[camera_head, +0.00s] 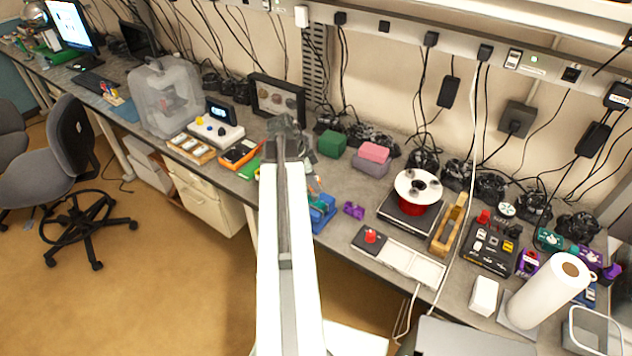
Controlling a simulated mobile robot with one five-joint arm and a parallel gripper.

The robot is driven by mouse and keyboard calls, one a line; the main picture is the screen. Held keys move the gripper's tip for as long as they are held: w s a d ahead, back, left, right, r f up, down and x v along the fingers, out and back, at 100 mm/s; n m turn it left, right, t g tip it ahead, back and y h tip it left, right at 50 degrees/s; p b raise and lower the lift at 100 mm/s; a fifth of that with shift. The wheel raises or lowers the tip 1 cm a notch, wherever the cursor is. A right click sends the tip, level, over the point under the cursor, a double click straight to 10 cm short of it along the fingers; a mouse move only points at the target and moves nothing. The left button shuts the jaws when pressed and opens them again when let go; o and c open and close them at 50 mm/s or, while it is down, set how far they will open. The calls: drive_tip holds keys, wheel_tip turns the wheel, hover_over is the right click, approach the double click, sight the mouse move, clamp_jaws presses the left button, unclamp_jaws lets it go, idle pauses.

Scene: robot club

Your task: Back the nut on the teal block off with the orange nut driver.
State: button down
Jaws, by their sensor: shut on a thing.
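My gripper (301,146) is the dark end at the far tip of my white arm, above the middle of the bench. It is shut, and my wrist hides most of what it holds. A thin orange-pink piece, seemingly the orange nut driver (315,184), shows just below it, above a blue fixture (321,210). The fixture is partly hidden by my arm. A small teal block (549,238) sits at the right back of the bench, far from my gripper. I cannot make out a nut on it.
A purple piece (353,210) lies right of the blue fixture. A green block (331,144) and a pink block (374,153) stand behind. Cables hang along the wall.

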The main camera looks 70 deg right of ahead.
drive_tip(key=shift+f+b, duration=0.65)
idle(1.4)
drive_tip(key=c, duration=1)
unclamp_jaws()
